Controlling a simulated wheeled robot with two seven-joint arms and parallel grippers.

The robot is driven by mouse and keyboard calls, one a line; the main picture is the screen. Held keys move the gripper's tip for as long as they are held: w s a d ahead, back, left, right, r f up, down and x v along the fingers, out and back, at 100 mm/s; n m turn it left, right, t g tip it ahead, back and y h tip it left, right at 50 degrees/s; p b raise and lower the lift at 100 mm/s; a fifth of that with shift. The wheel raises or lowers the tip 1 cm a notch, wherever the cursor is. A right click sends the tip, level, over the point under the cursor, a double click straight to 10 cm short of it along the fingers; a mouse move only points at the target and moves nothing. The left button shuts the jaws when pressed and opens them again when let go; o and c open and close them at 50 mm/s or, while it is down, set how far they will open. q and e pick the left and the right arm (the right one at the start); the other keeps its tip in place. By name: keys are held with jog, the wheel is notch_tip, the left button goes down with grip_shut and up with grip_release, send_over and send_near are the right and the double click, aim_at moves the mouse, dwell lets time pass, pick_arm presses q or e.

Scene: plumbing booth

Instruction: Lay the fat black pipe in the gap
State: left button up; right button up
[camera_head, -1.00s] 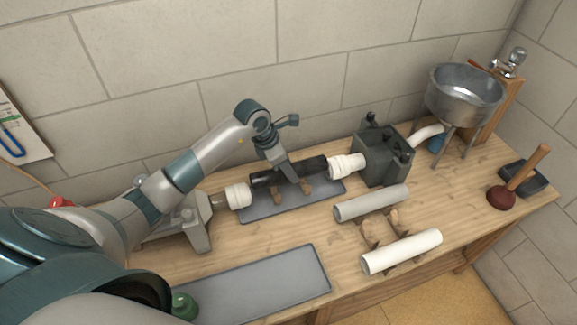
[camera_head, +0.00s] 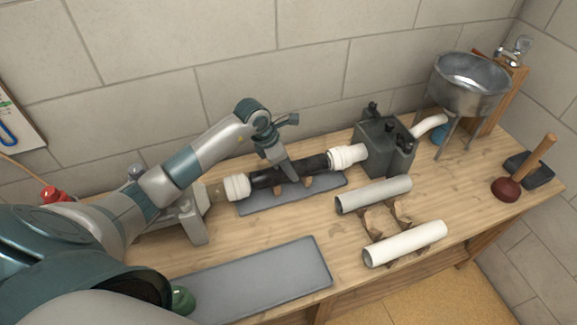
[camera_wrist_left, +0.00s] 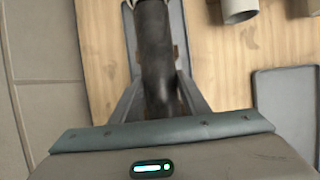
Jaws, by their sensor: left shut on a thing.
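The fat black pipe (camera_head: 262,180) lies level between two white collars in the head view, the left collar (camera_head: 237,187) and the right collar (camera_head: 346,157). Its ends appear in line with both collars; whether it touches them I cannot tell. My left gripper (camera_head: 292,176) reaches down from above and is shut around the pipe's middle. In the left wrist view the pipe (camera_wrist_left: 155,60) runs between the two fingers. Brown supports (camera_head: 308,183) show under the pipe, above a grey mat (camera_head: 258,207). My right gripper is not in view.
A grey pipe (camera_head: 375,194) and a white pipe (camera_head: 405,243) lie on brown holders at the front right. A dark pump-like box (camera_head: 385,150) stands right of the gap. A bare grey tray (camera_head: 262,280) is in front. A plunger (camera_head: 507,187) and metal basin (camera_head: 470,85) are far right.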

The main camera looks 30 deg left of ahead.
pick_arm(q)
jog(key=o, duration=1.2)
jog(key=shift+r, duration=0.15)
jog(key=b+v, duration=0.4)
jog(key=v, duration=1.3)
jog(key=shift+s, duration=0.2)
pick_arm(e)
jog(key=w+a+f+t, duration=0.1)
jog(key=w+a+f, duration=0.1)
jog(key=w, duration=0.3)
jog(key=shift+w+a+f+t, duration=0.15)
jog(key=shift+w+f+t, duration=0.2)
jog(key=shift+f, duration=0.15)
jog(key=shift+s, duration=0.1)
